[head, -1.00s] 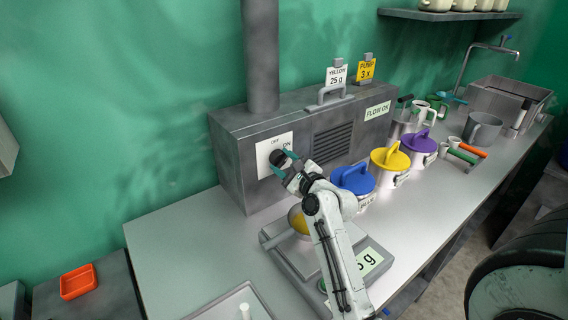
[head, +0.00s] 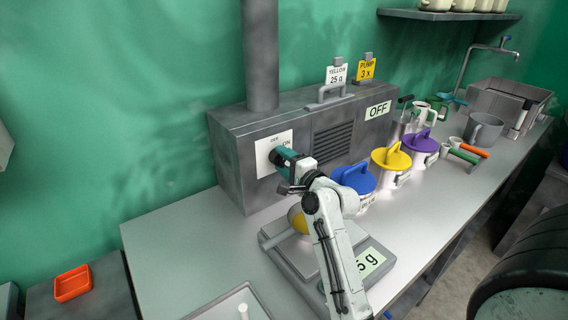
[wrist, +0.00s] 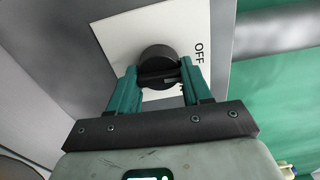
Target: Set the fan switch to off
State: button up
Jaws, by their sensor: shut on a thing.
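The fan switch is a black round knob (wrist: 158,62) on a white plate (head: 267,146) on the front of a grey metal fan box (head: 228,160). In the wrist view the plate shows the word OFF beside the knob; another label is mostly hidden by a finger. My gripper (wrist: 157,80) has its two green fingers shut on the knob, one on each side. In the head view my gripper (head: 281,157) covers most of the knob. A sign (head: 377,110) on the box reads OFF.
A scale (head: 305,255) with a yellow-filled bowl stands below my arm. Blue (head: 354,177), yellow (head: 390,159) and purple (head: 418,142) lidded pots stand to the right. An orange tray (head: 73,283) lies at the lower left.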

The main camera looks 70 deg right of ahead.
jog(key=shift+f+n, duration=0.1)
jog(key=shift+n, duration=0.3)
jog(key=o, duration=1.1)
jog(key=shift+c, duration=0.2)
jog(key=b+v, duration=0.2)
jog(key=v, duration=0.9)
